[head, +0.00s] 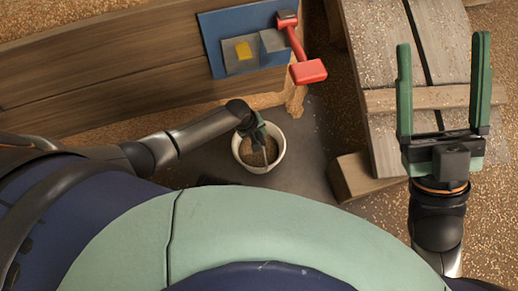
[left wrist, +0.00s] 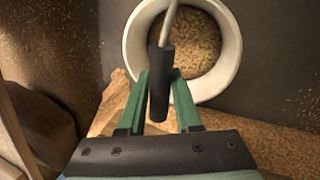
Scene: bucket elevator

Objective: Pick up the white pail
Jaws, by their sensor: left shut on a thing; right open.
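The white pail (head: 279,157) stands on the dark floor in the head view, with brown grain-like stuff inside. My left gripper (head: 256,140) reaches down over it from the left. In the left wrist view, the pail's round white rim (left wrist: 137,45) is below the fingers. My left gripper (left wrist: 161,76) is shut on the dark grip (left wrist: 158,95) of the pail's handle, with a green finger on either side. Whether the pail's base touches the floor cannot be told. My right gripper (head: 443,42) is open and empty at the right, fingers wide apart over the planks.
A plank platform (head: 375,60) stands right, with a wood block (head: 352,177) nearby. Loose grain covers the ground.

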